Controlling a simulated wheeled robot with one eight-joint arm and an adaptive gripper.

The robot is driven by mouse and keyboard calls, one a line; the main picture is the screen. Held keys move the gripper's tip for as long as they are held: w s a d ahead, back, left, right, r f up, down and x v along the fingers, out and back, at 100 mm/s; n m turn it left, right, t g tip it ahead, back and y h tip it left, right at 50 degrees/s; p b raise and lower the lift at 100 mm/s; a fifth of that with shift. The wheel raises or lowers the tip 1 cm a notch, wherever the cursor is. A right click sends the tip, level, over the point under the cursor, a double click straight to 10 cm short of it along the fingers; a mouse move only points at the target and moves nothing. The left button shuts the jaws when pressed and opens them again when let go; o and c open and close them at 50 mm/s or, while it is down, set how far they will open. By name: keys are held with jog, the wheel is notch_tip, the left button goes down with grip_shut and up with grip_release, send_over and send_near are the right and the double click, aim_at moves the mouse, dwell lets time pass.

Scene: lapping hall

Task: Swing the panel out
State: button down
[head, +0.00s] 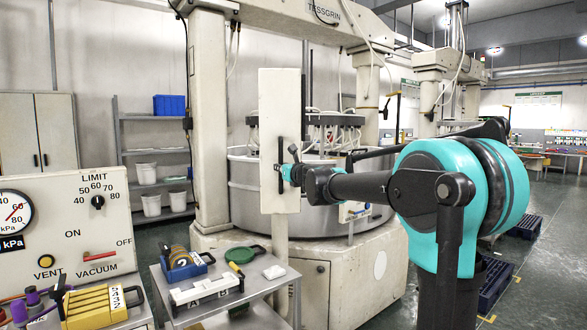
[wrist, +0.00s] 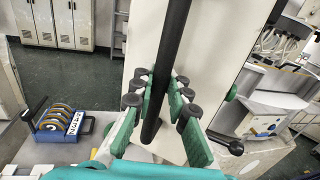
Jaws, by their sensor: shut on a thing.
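The panel (head: 278,100) is a tall, narrow, off-white board in front of the big round machine in the head view. It fills much of the wrist view (wrist: 218,60). A black vertical bar handle (head: 280,150) is fixed to its face. My gripper (head: 289,172) is at the handle from the right in the head view. In the wrist view my gripper's green-padded fingers (wrist: 158,102) stand on both sides of the handle (wrist: 172,45), shut on it.
A grey table (head: 160,285) below the panel holds a blue holder of yellow rings (head: 183,264), a white tray (head: 205,290) and a green round item. A control box (head: 75,235) stands at left. The round machine (head: 240,190) is close behind; blue pallets lie at right.

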jog(key=shift+a, duration=0.95)
jog(key=c, duration=1.5)
grip_release()
jog(key=shift+a, duration=0.2)
jog(key=shift+d, duration=0.1)
jog(key=shift+s+d, duration=0.1)
jog(key=shift+d, duration=0.05)
jog(key=v, duration=1.1)
jog(key=shift+s, duration=0.4)
